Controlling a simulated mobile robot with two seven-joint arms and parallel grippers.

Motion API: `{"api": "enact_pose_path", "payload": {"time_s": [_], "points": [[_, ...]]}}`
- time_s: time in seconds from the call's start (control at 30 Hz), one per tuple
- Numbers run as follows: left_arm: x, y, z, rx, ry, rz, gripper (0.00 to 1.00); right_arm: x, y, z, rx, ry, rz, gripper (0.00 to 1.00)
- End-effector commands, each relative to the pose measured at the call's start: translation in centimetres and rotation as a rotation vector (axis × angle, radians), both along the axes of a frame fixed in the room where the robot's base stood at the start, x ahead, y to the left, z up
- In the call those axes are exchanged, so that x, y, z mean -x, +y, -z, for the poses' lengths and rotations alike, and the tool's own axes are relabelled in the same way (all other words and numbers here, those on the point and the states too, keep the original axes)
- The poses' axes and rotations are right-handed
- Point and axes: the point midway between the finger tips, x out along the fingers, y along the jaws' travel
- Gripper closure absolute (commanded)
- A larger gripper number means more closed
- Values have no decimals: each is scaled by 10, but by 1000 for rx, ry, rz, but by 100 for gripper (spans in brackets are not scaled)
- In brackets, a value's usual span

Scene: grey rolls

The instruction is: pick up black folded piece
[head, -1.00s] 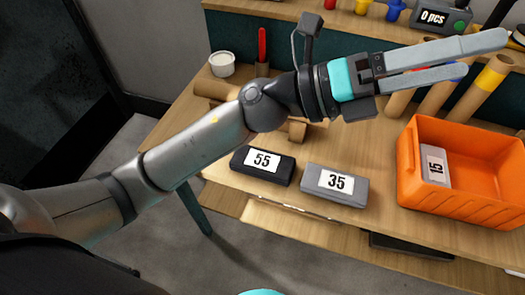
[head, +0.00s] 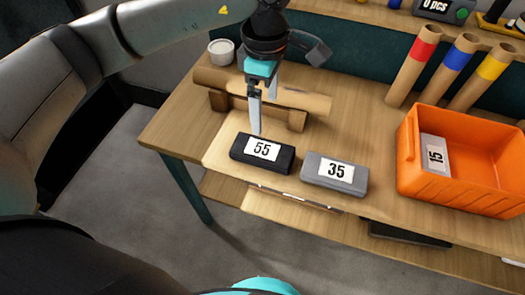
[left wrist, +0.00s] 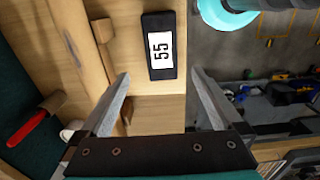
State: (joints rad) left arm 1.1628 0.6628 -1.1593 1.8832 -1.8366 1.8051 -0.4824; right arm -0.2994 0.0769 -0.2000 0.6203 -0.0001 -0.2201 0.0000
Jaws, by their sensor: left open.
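The black folded piece (head: 248,158), with a white label reading 55, lies flat on the wooden table near its front edge. In the left wrist view the black piece (left wrist: 162,20) shows beyond the fingertips, lined up with the gap between them. My left gripper (head: 263,115) points down just behind and above the black piece, open and empty. Its two fingers also show spread apart in the left wrist view (left wrist: 160,75). My right gripper is not in view.
A grey piece (head: 315,167) labelled 35 lies close to the right. An orange crate (head: 408,165) holds a grey piece (head: 428,145) labelled 15. A brown roll (head: 305,100) rests on wooden supports behind the gripper. Upright rolls and a white cup (head: 221,52) stand farther back.

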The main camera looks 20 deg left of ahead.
Motion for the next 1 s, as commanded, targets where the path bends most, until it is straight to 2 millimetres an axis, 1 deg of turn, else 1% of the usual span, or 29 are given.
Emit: {"api": "enact_pose_path", "payload": {"time_s": [0.07,0.3,0.4,0.5,0.67,0.77,1.0], "points": [[1,2,12,-7,4,-2,0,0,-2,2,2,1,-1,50],[1,1,64,-3,6,-1,0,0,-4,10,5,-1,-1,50],[1,1,81,-2,5,-1,0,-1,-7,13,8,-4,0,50],[1,0,92,0,4,0,0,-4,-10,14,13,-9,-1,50],[1,1,99,-1,2,0,0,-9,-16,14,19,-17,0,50],[1,2,107,0,4,-1,0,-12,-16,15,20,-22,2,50],[3,5,143,0,5,-1,0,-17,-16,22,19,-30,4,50]]}}
